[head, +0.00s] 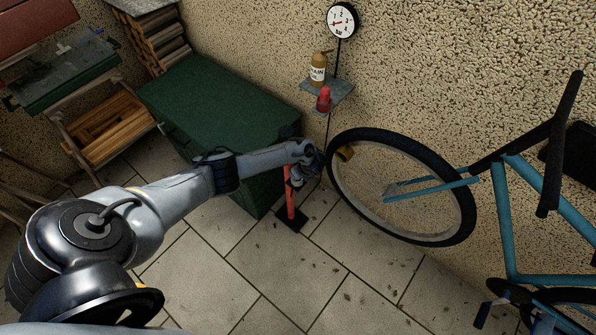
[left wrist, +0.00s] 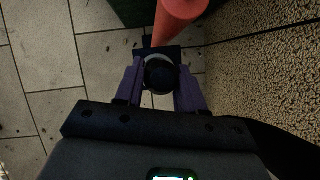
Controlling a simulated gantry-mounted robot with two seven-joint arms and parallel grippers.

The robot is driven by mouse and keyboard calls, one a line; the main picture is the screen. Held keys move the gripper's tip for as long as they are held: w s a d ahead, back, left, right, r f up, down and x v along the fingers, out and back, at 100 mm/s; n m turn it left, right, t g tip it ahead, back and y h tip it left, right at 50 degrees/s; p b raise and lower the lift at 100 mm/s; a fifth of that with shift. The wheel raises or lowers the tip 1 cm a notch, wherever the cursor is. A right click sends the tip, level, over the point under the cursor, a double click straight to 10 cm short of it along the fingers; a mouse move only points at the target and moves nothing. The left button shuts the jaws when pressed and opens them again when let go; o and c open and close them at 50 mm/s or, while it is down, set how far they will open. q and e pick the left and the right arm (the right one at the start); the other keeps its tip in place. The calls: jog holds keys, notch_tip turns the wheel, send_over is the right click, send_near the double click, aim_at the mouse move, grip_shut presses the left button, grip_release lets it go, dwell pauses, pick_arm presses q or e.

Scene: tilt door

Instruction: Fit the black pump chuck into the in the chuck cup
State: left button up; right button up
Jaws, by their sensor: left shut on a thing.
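My left gripper (head: 308,168) is near the red pump (head: 289,196), which stands on a black foot on the floor. In the left wrist view my left gripper (left wrist: 159,88) has its purple fingers on either side of a dark round piece, the black pump chuck (left wrist: 160,74), and is shut on it. A pale rim shows around part of the chuck. The orange-red pump barrel (left wrist: 177,14) is just beyond it. I cannot make out the chuck cup for certain. My right gripper is not in view.
A bicycle wheel (head: 468,215) stands close to the right of my left gripper, joined to a blue bicycle frame (head: 503,215). A green cabinet (head: 210,100) is behind my forearm. A small wall shelf (head: 338,90) holds a bottle. The tiled floor (head: 270,270) in front is clear.

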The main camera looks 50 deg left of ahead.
pick_arm(q)
jog(key=shift+f+b, duration=0.3)
jog(key=shift+f, duration=0.1)
jog(key=o, duration=1.1)
jog(key=shift+r, duration=0.15)
jog(key=p+v, duration=0.5)
jog(key=v, duration=0.5)
jog(key=shift+d+r+p, duration=0.25)
jog(key=shift+p, duration=0.05)
jog(key=shift+s, duration=0.1)
